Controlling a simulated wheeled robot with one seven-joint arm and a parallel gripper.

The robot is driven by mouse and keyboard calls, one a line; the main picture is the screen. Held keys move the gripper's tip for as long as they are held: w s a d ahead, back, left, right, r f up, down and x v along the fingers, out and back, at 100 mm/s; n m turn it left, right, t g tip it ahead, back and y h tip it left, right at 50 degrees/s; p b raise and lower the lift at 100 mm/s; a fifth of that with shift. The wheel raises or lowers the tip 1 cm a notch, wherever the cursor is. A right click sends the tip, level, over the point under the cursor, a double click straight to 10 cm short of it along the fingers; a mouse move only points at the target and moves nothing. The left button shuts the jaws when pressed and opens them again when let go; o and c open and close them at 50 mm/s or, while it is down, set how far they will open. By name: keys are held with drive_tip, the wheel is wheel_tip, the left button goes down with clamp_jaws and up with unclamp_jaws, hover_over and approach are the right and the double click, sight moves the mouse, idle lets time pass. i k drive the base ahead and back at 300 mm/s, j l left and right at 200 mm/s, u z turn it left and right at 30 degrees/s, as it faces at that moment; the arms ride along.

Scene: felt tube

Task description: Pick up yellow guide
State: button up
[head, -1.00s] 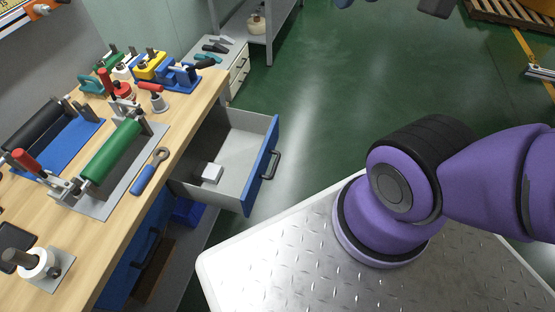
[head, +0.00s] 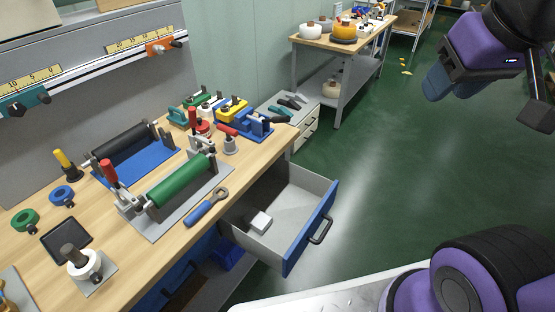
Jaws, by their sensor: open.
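The yellow guide appears to be the yellow block (head: 232,108) at the far end of the wooden bench. It stands in a row of coloured fixtures, between a white one (head: 207,104) and a blue one (head: 257,125). Dark knobs sit on top of these fixtures and hide part of them. My gripper (head: 487,103) is at the upper right, in the air over the green floor, well to the right of the bench. It looks open and empty, and its top is cut off by the frame edge.
A green roller (head: 180,183), a blue-handled wrench (head: 206,207) and red-handled clamps lie nearer on the bench. A second table (head: 340,47) stands behind. Floor right is clear.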

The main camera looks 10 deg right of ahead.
sight(227, 117)
drive_tip(key=u, duration=0.3)
drive_tip(key=i+l+u, duration=0.15)
drive_tip(key=l+u, duration=0.15)
drive_tip(key=u, duration=0.15)
drive_tip(key=i+l+u, duration=0.1)
drive_tip(key=l+u, duration=0.6)
drive_tip(key=u, duration=0.2)
drive_tip(key=l+u, duration=0.1)
drive_tip(key=l, duration=0.85)
drive_tip(key=k+l+u, duration=0.15)
drive_tip(key=l, duration=0.85)
